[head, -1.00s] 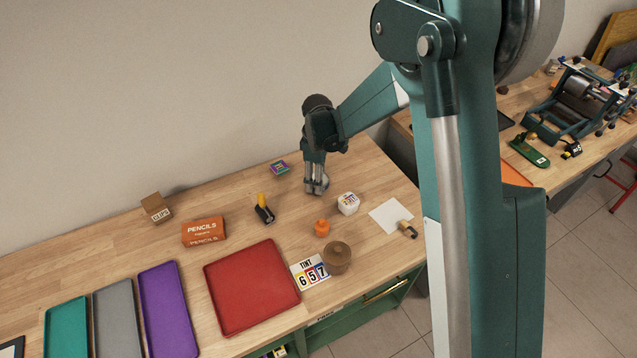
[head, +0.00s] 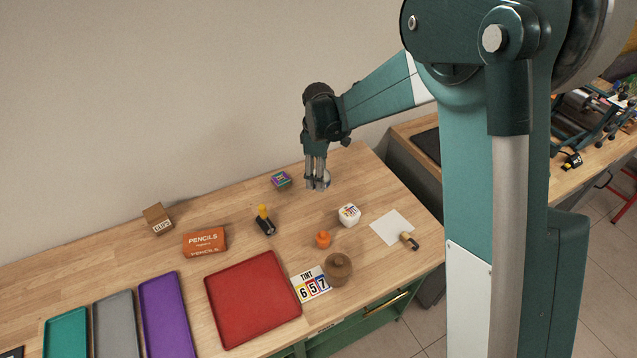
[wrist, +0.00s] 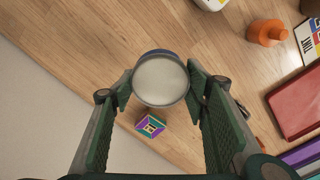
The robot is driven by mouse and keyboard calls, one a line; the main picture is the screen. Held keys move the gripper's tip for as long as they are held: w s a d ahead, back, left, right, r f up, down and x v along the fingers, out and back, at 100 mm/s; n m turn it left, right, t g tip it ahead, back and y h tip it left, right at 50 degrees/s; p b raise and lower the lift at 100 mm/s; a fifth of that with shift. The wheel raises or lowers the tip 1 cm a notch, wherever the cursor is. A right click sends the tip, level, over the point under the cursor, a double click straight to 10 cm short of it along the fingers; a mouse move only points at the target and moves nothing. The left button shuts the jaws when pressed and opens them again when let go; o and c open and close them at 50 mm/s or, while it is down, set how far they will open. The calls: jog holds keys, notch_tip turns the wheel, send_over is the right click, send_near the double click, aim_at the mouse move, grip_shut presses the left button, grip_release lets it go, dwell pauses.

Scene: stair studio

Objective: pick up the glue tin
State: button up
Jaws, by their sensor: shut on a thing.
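The glue tin (wrist: 160,80) is a short round tin with a pale grey top and a dark rim in the wrist view. My gripper (wrist: 160,90) is shut on it, with one finger on each side. In the head view my gripper (head: 318,184) points down over the back right of the wooden table. The tin (head: 326,179) shows there as a pale patch, partly hidden by the fingers, and appears held above the tabletop. Its label is not readable.
A colourful small box (head: 281,180) lies left of the gripper. A white lettered container (head: 349,214), an orange bottle (head: 323,239) and a brown lidded pot (head: 338,268) stand nearer the front. A yellow-and-black tool (head: 265,220) and red tray (head: 252,300) are left.

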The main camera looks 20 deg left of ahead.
jog(key=shift+r, duration=1.2)
